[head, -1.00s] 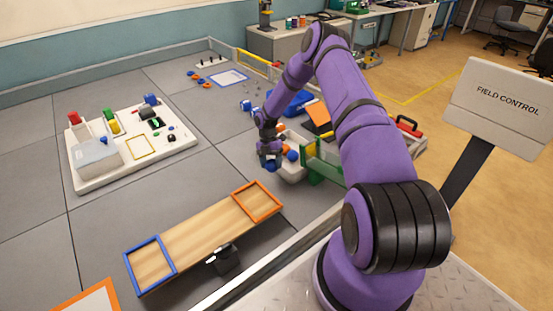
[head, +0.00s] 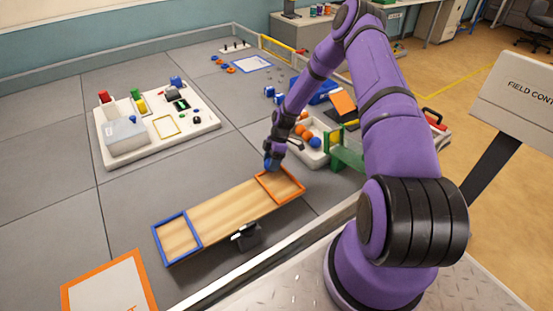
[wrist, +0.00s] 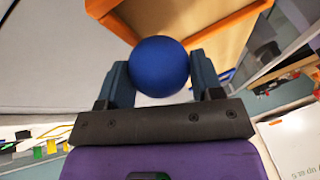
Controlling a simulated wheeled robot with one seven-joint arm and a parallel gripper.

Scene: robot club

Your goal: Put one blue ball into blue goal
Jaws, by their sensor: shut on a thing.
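My gripper (head: 272,163) is shut on a blue ball (wrist: 160,66). In the wrist view the ball sits between the two fingers, and the orange frame (wrist: 215,32) of the wooden board shows behind it. In the head view the gripper points down, close to the orange-framed end (head: 283,198) of the long board (head: 222,213). The ball (head: 271,164) is partly hidden there by the fingers. The blue frame (head: 160,250) is at the board's other end, at lower left. I see no ball inside either frame.
A white tray (head: 318,157) with orange and blue balls stands behind the gripper, next to a green gate (head: 347,151). A white board of blocks (head: 150,147) lies at left. A black stand (head: 246,237) is at the board's near side. Grey floor between is clear.

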